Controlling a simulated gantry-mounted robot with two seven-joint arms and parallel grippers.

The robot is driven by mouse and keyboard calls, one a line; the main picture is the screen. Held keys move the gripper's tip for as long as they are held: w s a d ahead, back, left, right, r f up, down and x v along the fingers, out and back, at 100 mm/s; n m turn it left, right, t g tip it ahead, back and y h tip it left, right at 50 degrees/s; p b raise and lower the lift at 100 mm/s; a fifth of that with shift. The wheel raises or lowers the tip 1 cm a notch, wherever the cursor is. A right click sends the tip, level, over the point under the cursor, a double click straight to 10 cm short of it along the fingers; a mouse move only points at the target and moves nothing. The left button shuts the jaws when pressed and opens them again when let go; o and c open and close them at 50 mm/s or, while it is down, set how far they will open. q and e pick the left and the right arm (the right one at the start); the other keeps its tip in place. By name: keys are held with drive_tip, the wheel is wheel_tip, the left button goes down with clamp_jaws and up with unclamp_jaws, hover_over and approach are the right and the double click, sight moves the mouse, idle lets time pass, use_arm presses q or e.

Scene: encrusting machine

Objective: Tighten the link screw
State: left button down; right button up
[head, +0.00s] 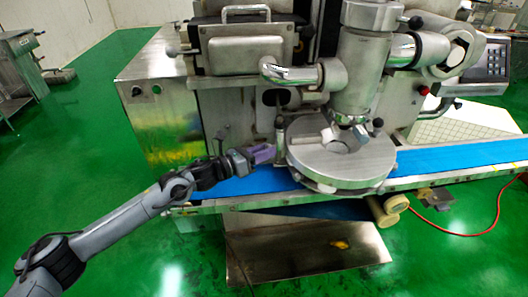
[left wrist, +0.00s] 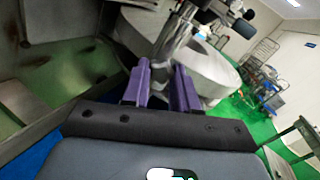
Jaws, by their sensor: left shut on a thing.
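My left gripper (head: 264,153), with purple fingers, reaches in from the left to the near-left side of the round metal disc housing (head: 340,160). In the left wrist view, its two purple fingers (left wrist: 161,88) point at a slim metal link part (left wrist: 172,42) beside the disc (left wrist: 205,70). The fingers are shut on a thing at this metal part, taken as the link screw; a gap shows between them. The screw's own shape and its contact with the fingers are too small to make out. My right gripper is not in view.
A blue conveyor belt (head: 452,155) runs under the disc. The steel machine cabinet (head: 160,115) stands behind my left arm. A thick metal column (head: 358,75) rises above the disc. A red cable (head: 470,234) lies on the green floor at right.

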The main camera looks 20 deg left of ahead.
use_arm(q)
drive_tip(key=c, duration=0.9)
unclamp_jaws()
drive_tip(key=shift+o, duration=0.2)
drive_tip(key=p+v, duration=0.2)
drive_tip(key=v, duration=0.8)
drive_tip(key=shift+s+a, duration=0.3)
drive_tip(key=shift+f, duration=0.1)
